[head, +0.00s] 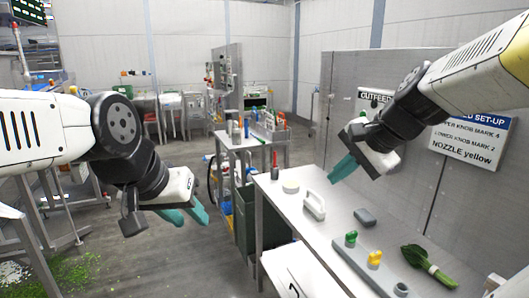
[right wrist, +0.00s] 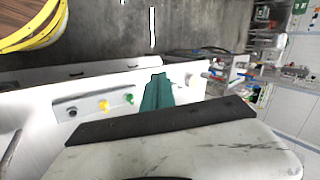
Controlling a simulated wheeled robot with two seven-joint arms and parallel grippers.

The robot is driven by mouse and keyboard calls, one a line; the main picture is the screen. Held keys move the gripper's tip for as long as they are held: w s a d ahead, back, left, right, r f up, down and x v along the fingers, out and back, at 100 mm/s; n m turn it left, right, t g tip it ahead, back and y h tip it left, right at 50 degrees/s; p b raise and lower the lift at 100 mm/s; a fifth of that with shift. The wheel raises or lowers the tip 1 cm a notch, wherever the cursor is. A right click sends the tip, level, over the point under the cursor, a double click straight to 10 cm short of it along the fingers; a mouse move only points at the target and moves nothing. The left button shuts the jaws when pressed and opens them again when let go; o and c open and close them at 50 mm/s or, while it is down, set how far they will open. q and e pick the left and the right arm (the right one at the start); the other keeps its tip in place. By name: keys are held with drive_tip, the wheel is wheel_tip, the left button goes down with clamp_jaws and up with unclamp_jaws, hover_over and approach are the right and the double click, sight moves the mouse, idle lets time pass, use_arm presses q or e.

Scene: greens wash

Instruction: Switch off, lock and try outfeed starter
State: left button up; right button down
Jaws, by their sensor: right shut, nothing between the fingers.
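The sign reading OUTFEED (head: 375,97) is on the grey upright panel, partly covered by my right arm. The starter under it is hidden behind my right wrist, so I cannot tell its switch position. My right gripper (head: 343,168) is shut and empty, in front of the panel above the bench; its teal fingers (right wrist: 157,92) also show together in the right wrist view. My left gripper (head: 190,213) is open and empty, over the floor left of the bench. I cannot make out a lock for certain.
The bench (head: 290,205) holds a white handled tool (head: 314,205), a grey block (head: 365,217), green and yellow knobs (head: 375,258) on a grey bar, and leafy greens (head: 425,262). A set-up sign (head: 470,135) is on the panel.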

drive_tip(key=s+a+f+n+h, duration=0.2)
drive_tip(key=s+f+n, duration=0.2)
drive_tip(key=s+n, duration=0.6)
drive_tip(key=shift+n, duration=0.5)
drive_tip(key=shift+a+r, duration=0.1)
drive_tip(key=shift+a, duration=0.05)
idle(0.9)
